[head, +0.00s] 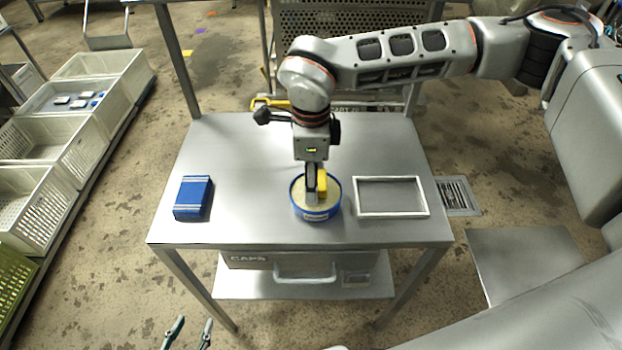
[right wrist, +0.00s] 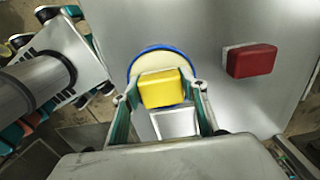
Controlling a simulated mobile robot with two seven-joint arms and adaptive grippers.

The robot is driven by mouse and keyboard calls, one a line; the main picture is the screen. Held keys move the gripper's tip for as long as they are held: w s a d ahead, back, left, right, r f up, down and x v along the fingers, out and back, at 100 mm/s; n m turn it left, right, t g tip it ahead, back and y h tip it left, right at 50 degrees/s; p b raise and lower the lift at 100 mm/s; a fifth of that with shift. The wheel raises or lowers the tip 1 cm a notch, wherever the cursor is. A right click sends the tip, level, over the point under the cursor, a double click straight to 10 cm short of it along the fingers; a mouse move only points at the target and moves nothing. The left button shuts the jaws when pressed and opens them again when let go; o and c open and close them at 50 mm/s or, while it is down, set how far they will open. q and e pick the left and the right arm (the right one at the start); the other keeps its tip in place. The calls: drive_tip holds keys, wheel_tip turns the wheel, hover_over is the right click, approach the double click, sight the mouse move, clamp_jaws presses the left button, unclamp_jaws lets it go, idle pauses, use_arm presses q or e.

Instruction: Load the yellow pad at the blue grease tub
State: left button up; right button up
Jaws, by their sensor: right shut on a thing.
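The round blue grease tub (head: 317,214) stands on the metal table, filled with pale grease. Its blue rim also shows in the right wrist view (right wrist: 137,60). My right gripper (head: 317,192) points down over the tub and is shut on the yellow pad (head: 322,184). In the right wrist view the pad (right wrist: 162,88) sits between the two fingers, over the tub's opening. I cannot tell whether the pad touches the grease. My left gripper (head: 189,332) is at the bottom edge of the head view, its tips apart and empty, short of the table.
A blue block (head: 193,197) lies left of the tub, a white rectangular frame (head: 392,212) right of it. A red block (right wrist: 252,61) lies on the table, hidden by my arm in the head view. Pale crates (head: 75,135) line the left. The table's back left is clear.

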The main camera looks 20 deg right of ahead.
drive_tip(key=shift+r+p, duration=1.25)
drive_tip(key=shift+r, duration=0.9)
drive_tip(key=shift+r+p, duration=0.8)
drive_tip(key=shift+r, duration=0.55)
